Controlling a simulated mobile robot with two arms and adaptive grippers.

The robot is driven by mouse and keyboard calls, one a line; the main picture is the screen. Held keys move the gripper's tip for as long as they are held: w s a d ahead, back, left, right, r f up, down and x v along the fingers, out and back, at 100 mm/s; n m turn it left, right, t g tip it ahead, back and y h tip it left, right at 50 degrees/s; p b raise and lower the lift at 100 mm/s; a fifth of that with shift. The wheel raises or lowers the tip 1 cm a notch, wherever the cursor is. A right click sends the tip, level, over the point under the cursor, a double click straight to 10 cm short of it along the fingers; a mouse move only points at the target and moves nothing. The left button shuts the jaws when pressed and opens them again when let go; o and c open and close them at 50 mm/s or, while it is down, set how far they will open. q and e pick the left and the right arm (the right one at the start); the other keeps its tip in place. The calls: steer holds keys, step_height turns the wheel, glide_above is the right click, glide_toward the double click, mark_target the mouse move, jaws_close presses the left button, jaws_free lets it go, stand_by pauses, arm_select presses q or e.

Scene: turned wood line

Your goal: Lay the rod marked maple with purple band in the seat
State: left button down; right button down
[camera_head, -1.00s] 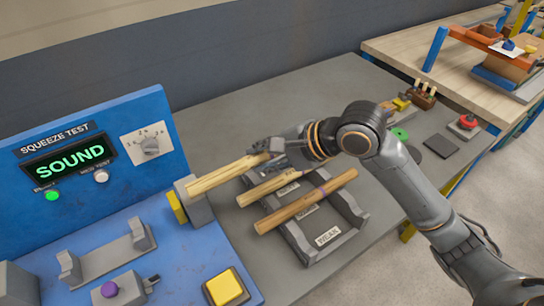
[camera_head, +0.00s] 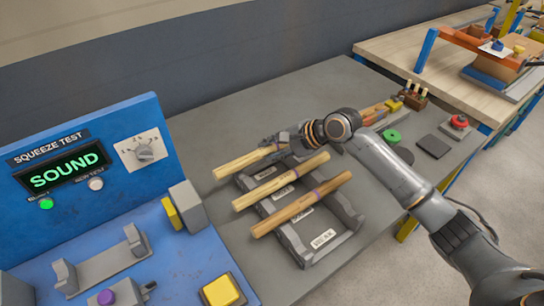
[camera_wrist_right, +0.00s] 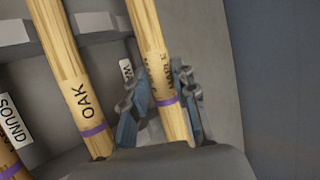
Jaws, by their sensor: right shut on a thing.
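My right gripper (camera_head: 282,146) is shut on a pale rod (camera_head: 245,163) at the back of the grey rack (camera_head: 340,240). In the right wrist view the gripper (camera_wrist_right: 160,112) has its fingers on both sides of this rod (camera_wrist_right: 150,45). The rod has a purple band and partly readable lettering, apparently maple. I cannot tell whether it touches the rack. A rod marked oak (camera_wrist_right: 72,70), with a purple band, lies beside it. A third banded rod (camera_head: 300,205) lies at the front. The grey two-post seat (camera_head: 103,264) on the blue tester is empty. My left gripper is out of view.
The blue squeeze tester (camera_head: 125,125) reads SOUND. Its grey block (camera_head: 187,205) stands left of the rods. A yellow button (camera_head: 222,291) and purple knob (camera_head: 106,297) are in front. A red button (camera_head: 459,121) and dark pad (camera_head: 433,146) lie right.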

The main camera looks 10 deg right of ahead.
steer(key=shift+w+d+f, duration=0.1)
steer(key=shift+w+f, duration=0.1)
steer(key=shift+f, duration=0.1)
steer(key=shift+f+p, duration=0.3)
steer(key=shift+f, duration=1.2)
steer(key=shift+f, duration=0.15)
steer(key=c, duration=1.3)
jaws_free()
steer(key=shift+c, duration=0.2)
steer(key=shift+r, duration=0.2)
steer(key=v, duration=1.2)
steer(key=shift+s+f+b, duration=0.1)
steer(key=shift+b, duration=0.25)
